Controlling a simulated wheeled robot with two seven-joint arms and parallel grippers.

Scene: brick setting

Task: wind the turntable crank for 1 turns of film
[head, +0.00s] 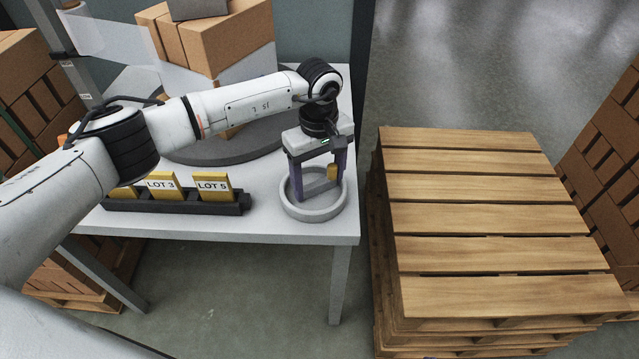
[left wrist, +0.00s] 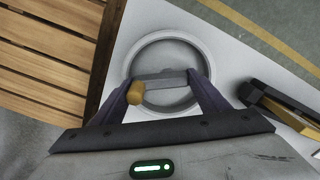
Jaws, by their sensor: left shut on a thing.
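The crank is a pale grey ring (head: 287,208) at the table's front right corner, with a grey crossbar and a small yellow knob (head: 333,172). My left gripper (head: 319,189) points down over it, its purple fingers well apart and shut on the crank's bar. In the left wrist view the bar (left wrist: 165,78) spans between the fingers, with the knob (left wrist: 135,92) by the left one. The grey turntable (head: 245,149) carries stacked cardboard boxes (head: 225,40), partly hidden by my left arm. Clear film (head: 115,38) stretches from a post to the boxes. My right gripper is out of view.
A dark rack (head: 175,206) with yellow cards marked LOT 3 and LOT 5 stands left of the crank on the white table (head: 270,226). A wooden pallet stack (head: 470,215) stands just right of the table. Brick-like stacks flank both sides.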

